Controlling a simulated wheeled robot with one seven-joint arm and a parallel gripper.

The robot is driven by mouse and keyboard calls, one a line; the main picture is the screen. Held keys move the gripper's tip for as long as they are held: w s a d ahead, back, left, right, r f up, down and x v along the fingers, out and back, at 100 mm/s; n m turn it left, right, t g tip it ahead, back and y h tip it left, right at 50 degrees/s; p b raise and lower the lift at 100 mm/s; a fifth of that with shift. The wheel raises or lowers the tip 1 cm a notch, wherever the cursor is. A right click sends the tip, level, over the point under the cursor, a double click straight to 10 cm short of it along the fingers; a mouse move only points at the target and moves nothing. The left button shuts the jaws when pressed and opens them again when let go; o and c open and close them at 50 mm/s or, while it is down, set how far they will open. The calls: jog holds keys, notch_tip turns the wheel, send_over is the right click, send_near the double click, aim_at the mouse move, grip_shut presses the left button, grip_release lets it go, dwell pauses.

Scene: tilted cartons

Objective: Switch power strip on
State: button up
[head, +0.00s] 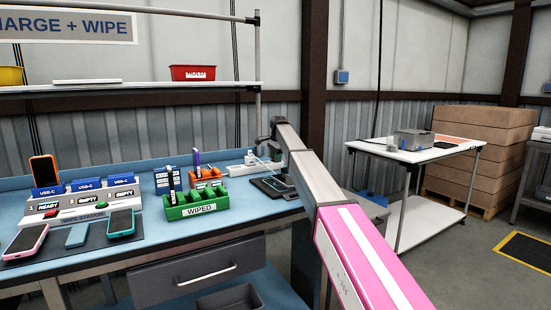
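The white power strip (238,169) lies near the back right of the blue bench, with a white plug or adapter standing on it. Its switch is too small to make out, and its right part is hidden behind my arm. My arm reaches in from the lower right, and my gripper (268,151) hangs at its far end, beside the right part of the strip. The fingers are too small and too covered to show whether they are open or whether they touch the strip.
A green "WIPED" rack (196,211) and an orange rack (207,184) stand left of the strip. A dark tray (270,189) lies in front of it. A charging station (82,205) with phones fills the left. A shelf (130,90) hangs above the bench.

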jog(key=shift+w+a, duration=0.1)
jog(key=shift+w, duration=0.1)
jog(key=shift+g+h, duration=0.4)
jog(key=shift+g, duration=0.2)
jog(key=o, duration=0.9)
jog(key=shift+o, duration=0.2)
jog(key=shift+r, duration=0.15)
notch_tip(320, 180, up, 10)
jog(key=shift+s+d+r, duration=0.2)
jog(key=shift+s+r, duration=0.05)
jog(key=shift+s, duration=0.05)
